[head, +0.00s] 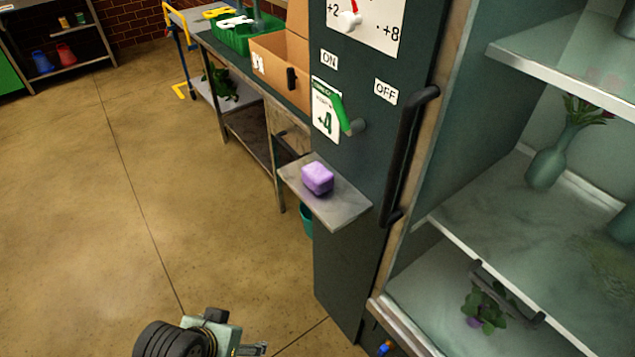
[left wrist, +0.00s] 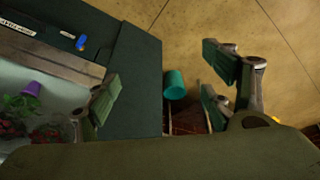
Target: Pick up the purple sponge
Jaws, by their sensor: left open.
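The purple sponge (head: 317,179) is a small rounded block. It rests on a small grey shelf (head: 338,207) that juts from the side of the dark green cabinet in the head view. Part of my left arm shows at the bottom of the head view, below and left of the shelf and apart from the sponge. The sponge is not visible in the left wrist view. My right gripper is in neither view.
The cabinet (head: 345,265) has a black vertical handle (head: 405,155) and a green lever (head: 343,113) near the sponge. Open cooler shelves with a vase (head: 546,168) stand at right. A teal bucket (head: 306,220) is below the shelf. Floor at left is clear.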

